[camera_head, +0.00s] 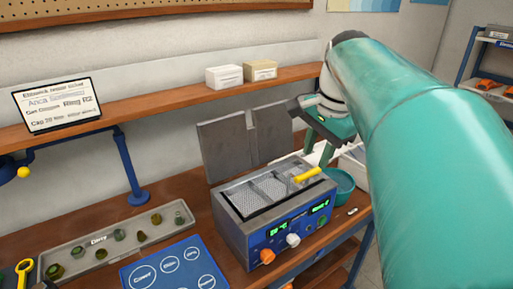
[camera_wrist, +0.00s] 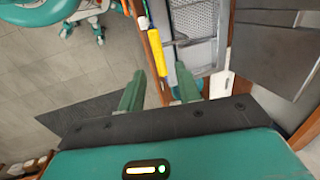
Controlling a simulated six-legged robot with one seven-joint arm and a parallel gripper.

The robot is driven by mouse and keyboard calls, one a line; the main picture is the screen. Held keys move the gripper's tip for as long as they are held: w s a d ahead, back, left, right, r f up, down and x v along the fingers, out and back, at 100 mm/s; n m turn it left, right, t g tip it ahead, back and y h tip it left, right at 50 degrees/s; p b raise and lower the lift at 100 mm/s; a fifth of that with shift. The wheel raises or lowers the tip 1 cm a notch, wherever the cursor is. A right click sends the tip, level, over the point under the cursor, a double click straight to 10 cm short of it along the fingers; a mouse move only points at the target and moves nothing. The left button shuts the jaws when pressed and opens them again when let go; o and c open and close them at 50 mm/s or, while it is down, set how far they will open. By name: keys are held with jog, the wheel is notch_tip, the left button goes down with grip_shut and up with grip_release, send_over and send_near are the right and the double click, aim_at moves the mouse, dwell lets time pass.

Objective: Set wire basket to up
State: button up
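The wire basket (camera_head: 268,186) sits in the open top of a blue-and-grey bench cleaner (camera_head: 270,225). Its yellow handle (camera_head: 307,175) sticks out at the right end. In the wrist view the yellow handle (camera_wrist: 186,80) shows beside the grey mesh of the basket (camera_wrist: 200,20). My gripper (camera_wrist: 174,90) is open, with two green fingers spread apart. The handle appears between them in the picture, nearer the right finger; contact cannot be told. In the head view my gripper (camera_head: 322,150) is just above and right of the handle, partly hidden by my arm.
Grey lid panels (camera_head: 243,138) stand behind the cleaner. A teal bowl (camera_head: 341,181) is to its right. A parts tray (camera_head: 118,238) and a blue mat (camera_head: 172,268) lie to the left. A wooden shelf (camera_head: 160,108) with two boxes runs along the wall.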

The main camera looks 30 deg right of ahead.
notch_tip(320, 180, up, 7)
jog(key=s, duration=0.1)
jog(key=shift+s, duration=0.2)
jog(key=shift+f, duration=0.1)
jog(key=s+a+f+n+t, duration=0.2)
jog(key=a+f+n+t, duration=0.1)
jog(key=a+f+n, duration=1.4)
jog(key=a+f, duration=0.2)
jog(key=a, duration=0.4)
jog(key=shift+a+f+n, duration=0.35)
jog(key=shift+f+n, duration=0.05)
